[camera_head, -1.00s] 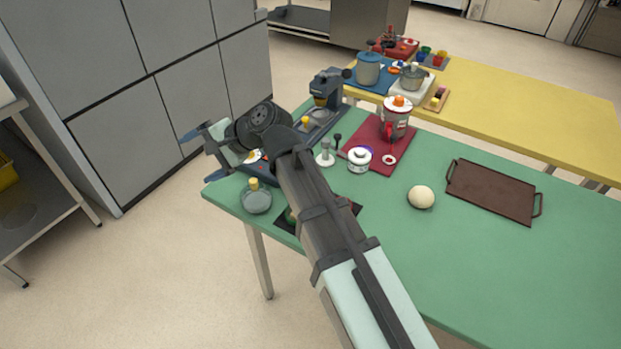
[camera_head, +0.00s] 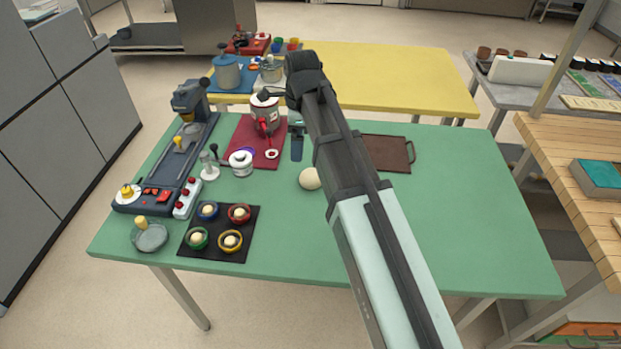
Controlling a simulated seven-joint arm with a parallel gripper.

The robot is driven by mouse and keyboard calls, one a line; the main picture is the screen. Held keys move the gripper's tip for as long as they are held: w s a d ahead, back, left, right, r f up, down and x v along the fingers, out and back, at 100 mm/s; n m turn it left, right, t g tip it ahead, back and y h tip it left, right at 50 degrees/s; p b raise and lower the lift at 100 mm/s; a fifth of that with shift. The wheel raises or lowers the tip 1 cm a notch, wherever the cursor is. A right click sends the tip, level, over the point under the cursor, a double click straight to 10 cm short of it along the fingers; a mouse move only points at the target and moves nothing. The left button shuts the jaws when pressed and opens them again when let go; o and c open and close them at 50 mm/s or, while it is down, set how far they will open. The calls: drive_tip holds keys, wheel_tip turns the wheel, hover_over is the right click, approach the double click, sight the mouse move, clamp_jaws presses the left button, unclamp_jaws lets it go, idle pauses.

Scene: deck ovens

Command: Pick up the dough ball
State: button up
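The dough ball (camera_head: 309,179) is pale and round. It sits on the green table (camera_head: 470,215), and my arm hides part of its right side. My gripper (camera_head: 297,148) points down over the table, behind and slightly left of the ball in the picture. One blue finger shows; my arm hides the rest, so I cannot tell how far apart the fingers are. The visible finger appears apart from the ball.
A brown tray (camera_head: 399,168) lies right of my arm. A red mat (camera_head: 241,133) holds a red-and-white pot (camera_head: 264,106). A white-lidded jar (camera_head: 241,165) stands left of the ball. A black mat (camera_head: 223,254) holds several coloured rings. The table's right front is clear.

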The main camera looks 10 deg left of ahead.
sight(315, 173)
drive_tip(key=w+d+m, duration=0.1)
drive_tip(key=d+m, duration=0.1)
drive_tip(key=d, duration=0.2)
drive_tip(key=shift+h, duration=0.4)
drive_tip(key=shift+d+f, duration=0.15)
drive_tip(key=shift+f, duration=3.25)
drive_tip(key=shift+d+f, duration=0.1)
drive_tip(key=shift+f, duration=3.25)
drive_tip(key=shift+c, duration=0.2)
drive_tip(key=c, duration=1.1)
